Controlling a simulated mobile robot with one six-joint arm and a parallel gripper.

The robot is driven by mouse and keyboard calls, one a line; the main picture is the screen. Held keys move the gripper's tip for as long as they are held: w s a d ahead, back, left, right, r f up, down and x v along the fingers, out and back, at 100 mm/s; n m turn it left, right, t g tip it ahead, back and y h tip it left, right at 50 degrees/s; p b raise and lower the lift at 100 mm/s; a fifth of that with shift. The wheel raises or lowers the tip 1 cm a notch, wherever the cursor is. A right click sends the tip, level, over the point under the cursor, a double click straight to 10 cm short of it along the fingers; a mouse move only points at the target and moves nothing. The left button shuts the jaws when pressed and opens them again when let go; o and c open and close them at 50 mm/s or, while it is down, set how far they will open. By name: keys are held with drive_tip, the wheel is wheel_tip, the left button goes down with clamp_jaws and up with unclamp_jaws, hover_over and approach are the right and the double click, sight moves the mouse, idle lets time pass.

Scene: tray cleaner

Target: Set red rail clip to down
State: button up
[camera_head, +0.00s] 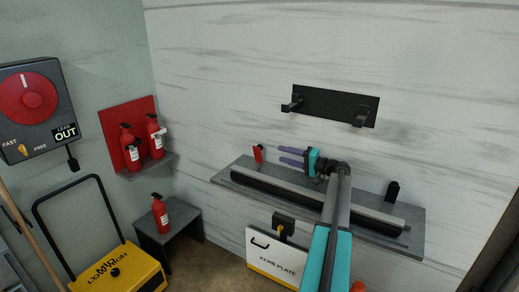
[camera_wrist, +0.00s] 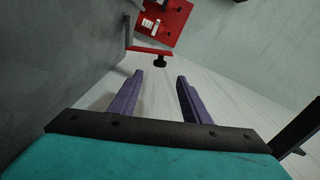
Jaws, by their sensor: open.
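The red rail clip (camera_head: 258,153) stands upright near the left end of the grey ledge with the rail (camera_head: 300,194) in the head view. My gripper (camera_head: 280,155) is just right of the clip, its purple fingers pointing left toward it, apart and empty. A small gap shows between the fingertips and the clip in the head view. The wrist view shows the open fingers (camera_wrist: 158,82) with nothing between them. A red bar (camera_wrist: 150,49) with a dark knob appears beyond them; I cannot tell whether it is the clip.
A black clip (camera_head: 392,191) stands at the ledge's right end. A black wall bracket (camera_head: 335,104) hangs above the rail. Red extinguishers (camera_head: 156,138) stand on a wall shelf to the left, and another (camera_head: 160,215) on a stool (camera_head: 180,232). Bare wall separates bracket and rail.

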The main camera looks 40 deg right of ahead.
sight(260, 148)
drive_tip(key=p+x, duration=0.2)
drive_tip(key=x, duration=1.1)
drive_tip(key=shift+w+p, duration=0.2)
drive_tip(key=shift+p, duration=0.15)
clamp_jaws()
